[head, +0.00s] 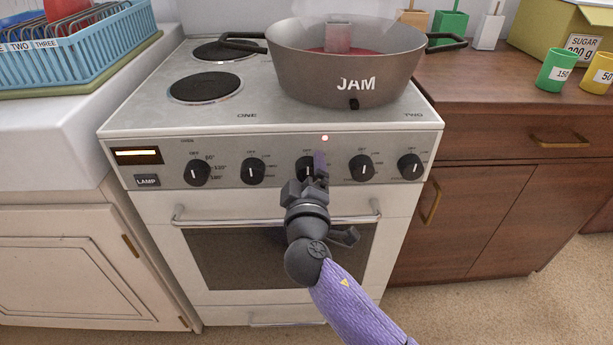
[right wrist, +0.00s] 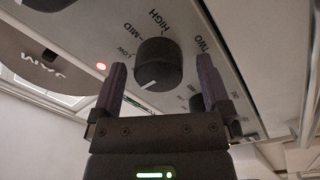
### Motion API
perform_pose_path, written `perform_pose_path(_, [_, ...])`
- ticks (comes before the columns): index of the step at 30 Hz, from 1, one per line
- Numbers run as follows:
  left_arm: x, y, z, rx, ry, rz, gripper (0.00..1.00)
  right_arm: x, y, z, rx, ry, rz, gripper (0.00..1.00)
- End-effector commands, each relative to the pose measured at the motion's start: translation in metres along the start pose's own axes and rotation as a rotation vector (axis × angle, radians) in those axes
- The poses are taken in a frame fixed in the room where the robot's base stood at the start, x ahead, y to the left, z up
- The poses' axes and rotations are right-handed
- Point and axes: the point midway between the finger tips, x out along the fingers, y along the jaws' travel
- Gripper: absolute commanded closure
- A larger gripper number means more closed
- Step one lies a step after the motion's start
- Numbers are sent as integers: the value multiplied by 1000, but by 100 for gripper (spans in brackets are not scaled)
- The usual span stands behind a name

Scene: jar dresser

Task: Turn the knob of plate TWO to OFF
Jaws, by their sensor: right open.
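In the right wrist view a dark round knob (right wrist: 158,66) sits on the stove panel with LOW, MID and HIGH printed around it and TWO (right wrist: 200,45) beside it. Its white pointer line shows low on its face; I see no OFF mark there and cannot tell the setting. My right gripper (right wrist: 163,88) is open, with one purple finger on each side of this knob; whether they touch it is unclear. In the head view the right gripper (head: 313,172) is at the middle knob (head: 305,165) and partly covers it. My left gripper is not in view.
Other knobs (head: 361,167) line the panel on both sides. A red light (head: 324,138) glows above. The oven handle (head: 250,220) crosses below. A JAM pan (head: 345,70) stands on the hob. A blue rack (head: 80,42) is left; green and yellow cups (head: 556,70) are right.

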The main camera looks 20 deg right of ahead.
Motion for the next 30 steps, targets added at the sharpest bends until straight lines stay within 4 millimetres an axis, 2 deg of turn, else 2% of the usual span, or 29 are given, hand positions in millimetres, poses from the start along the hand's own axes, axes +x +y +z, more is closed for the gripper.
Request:
perform_pose_path(5, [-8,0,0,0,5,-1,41,-20,2,-2,1,1,-2,2])
perform_pose_path(12, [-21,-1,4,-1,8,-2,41,-77,2,-1,2,-1,-3,2])
perform_pose_path(15, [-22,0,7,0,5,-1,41,-92,0,-1,1,0,-2,2])
perform_pose_path(19, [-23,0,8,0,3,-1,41,-99,0,0,0,1,-1,2])
perform_pose_path(30, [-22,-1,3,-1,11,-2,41,-99,0,0,0,0,-1,2])
